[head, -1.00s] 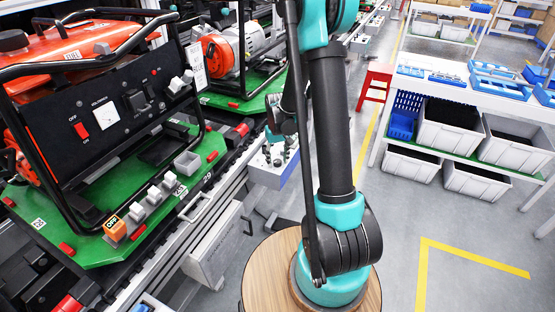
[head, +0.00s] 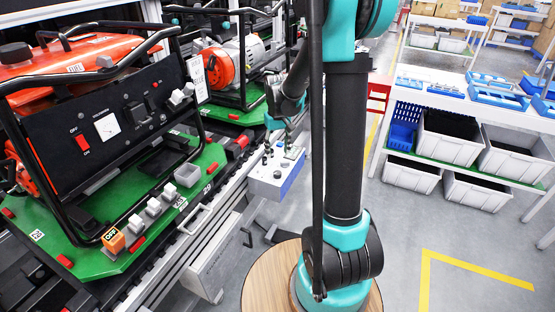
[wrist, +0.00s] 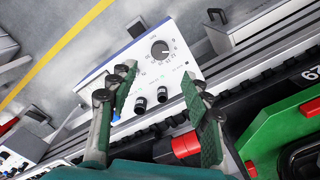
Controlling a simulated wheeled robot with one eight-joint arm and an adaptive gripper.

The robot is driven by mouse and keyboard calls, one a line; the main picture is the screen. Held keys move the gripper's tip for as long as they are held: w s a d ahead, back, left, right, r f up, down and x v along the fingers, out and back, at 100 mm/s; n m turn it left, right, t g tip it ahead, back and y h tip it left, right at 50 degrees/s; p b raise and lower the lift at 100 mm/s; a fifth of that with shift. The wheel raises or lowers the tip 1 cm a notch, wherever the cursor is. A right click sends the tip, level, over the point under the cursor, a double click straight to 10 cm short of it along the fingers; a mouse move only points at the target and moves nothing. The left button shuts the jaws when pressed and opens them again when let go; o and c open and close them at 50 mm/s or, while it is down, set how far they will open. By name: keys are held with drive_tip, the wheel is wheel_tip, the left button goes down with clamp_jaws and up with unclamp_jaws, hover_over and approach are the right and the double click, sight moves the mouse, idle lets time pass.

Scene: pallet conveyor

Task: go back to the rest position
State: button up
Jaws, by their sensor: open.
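My gripper shows in the wrist view (wrist: 157,82) with its two green fingers spread apart and nothing between them. A white control box (wrist: 148,58) with a black dial and knobs lies beyond the fingertips. In the head view my gripper (head: 281,128) is partly hidden behind my arm, close above the control box (head: 268,181) beside the conveyor. I cannot tell the exact gap between the fingers and the box.
An orange generator (head: 80,65) in a black frame stands on a green pallet (head: 100,262) on the left conveyor. Another generator (head: 222,68) is behind it. A white table (head: 440,102) with blue trays and grey bins is at right. Grey floor is free between.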

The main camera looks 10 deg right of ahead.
drive_tip(key=shift+r, duration=0.75)
drive_tip(key=shift+s, duration=0.1)
drive_tip(key=s+d+f+m+t, duration=0.1)
drive_tip(key=s+t, duration=0.1)
drive_tip(key=s, duration=0.8)
drive_tip(key=s+d+f+t, duration=0.1)
drive_tip(key=s+d+t, duration=0.1)
drive_tip(key=s, duration=0.9)
drive_tip(key=shift+s+d+f+m, duration=0.25)
drive_tip(key=shift+s+d+m, duration=0.05)
drive_tip(key=shift+m, duration=0.1)
drive_tip(key=shift+a, duration=0.1)
